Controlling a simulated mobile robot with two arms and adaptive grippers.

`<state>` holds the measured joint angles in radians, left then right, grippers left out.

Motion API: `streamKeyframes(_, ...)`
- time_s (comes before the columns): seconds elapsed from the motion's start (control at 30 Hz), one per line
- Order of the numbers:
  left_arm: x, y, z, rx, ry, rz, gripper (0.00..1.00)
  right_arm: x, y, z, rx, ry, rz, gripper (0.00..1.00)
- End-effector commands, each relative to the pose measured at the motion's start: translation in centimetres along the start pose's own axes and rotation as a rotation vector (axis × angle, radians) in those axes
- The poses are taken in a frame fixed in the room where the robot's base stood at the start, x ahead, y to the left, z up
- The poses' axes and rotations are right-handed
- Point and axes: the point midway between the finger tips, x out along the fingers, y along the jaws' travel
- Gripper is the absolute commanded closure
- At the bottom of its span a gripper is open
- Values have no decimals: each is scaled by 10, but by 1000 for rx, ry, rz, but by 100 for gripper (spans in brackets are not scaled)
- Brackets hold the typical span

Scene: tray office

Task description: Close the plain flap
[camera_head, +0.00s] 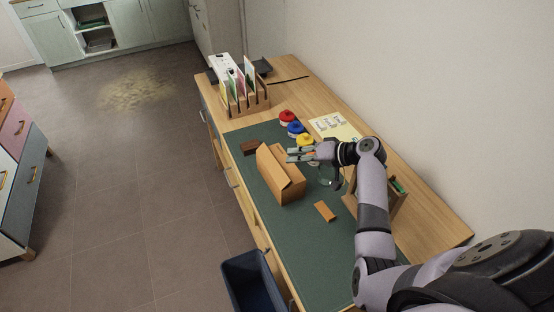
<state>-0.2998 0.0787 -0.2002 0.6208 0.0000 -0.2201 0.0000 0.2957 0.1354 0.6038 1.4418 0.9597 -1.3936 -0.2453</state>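A brown cardboard box (288,191) stands on the green mat, in the middle of the desk. A broad flap (270,168) stands raised and tilted along its left side. I cannot tell from here which flap is the plain one. My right gripper (289,155) is just above and beyond the box's far right end in the picture, fingers pointing left. Its two fingers look apart with nothing between them. I cannot tell whether it touches the box. My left gripper is not in view.
Red (287,116), blue (295,128) and yellow (305,139) round objects stand behind the gripper. A dark block (250,147) and a small orange-brown piece (325,211) lie near the box. A file rack (247,103) stands at the far end. A dark bin (252,282) is below the desk edge.

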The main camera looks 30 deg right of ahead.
Motion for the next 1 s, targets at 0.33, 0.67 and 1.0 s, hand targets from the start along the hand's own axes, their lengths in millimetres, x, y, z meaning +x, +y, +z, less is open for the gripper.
streamKeyframes(0.33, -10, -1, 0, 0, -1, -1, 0, 61, 10, 7, 1, -1, -3, 89)
streamKeyframes(0.67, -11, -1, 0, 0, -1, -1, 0, 82, 12, 7, -1, 0, 1, 89)
streamKeyframes(1.0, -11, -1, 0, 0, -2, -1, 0, 82, 12, 7, -1, 0, 1, 96)
